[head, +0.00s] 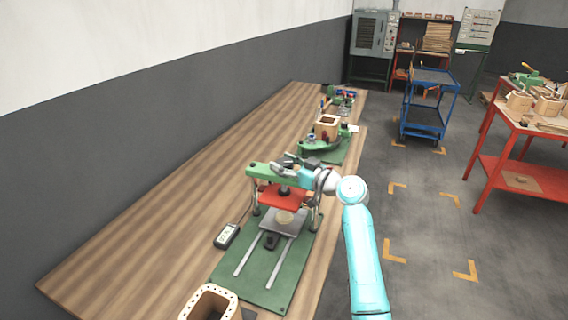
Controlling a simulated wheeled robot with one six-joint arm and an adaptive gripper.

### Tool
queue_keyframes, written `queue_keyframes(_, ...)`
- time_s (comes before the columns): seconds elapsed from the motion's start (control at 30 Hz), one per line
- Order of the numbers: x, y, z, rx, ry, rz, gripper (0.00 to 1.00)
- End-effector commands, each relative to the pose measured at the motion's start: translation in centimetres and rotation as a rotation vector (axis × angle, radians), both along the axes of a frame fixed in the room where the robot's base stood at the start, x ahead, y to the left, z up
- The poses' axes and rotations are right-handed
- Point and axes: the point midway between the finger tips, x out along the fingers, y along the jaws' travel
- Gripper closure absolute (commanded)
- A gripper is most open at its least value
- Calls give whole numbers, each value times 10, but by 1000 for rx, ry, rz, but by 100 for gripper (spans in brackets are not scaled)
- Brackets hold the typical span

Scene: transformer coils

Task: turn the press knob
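The press has a green top beam (265,173), a red plate (277,196) below it, and a grey lower plate (284,221) bearing a small tan round piece (285,217). It stands on a green base (259,272) with two rails. My arm reaches in from the right, and my gripper (290,164) is at the top of the press, over the right part of the beam. The press knob is not clearly visible; my gripper may hide it. The fingers are too small here to tell whether they are open or shut, or whether they touch the knob.
A handheld meter (227,236) lies left of the press on the wooden bench (150,235). A hollow wooden coil form (210,303) is at the near edge. A green fixture with another form (327,126) stands behind. A blue cart (423,105) and red table (520,172) are right.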

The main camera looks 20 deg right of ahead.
Motion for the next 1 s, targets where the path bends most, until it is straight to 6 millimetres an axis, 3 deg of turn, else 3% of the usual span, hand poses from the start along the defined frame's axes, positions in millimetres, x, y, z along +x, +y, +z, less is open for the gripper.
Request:
queue_keyframes(0.07, 0, 0, 0, 0, 0, 0, 22)
queue_keyframes(0.47, -5, -4, 0, 0, -1, -1, 22)
queue_keyframes(1.0, -79, -60, 0, -1, -2, -3, 22)
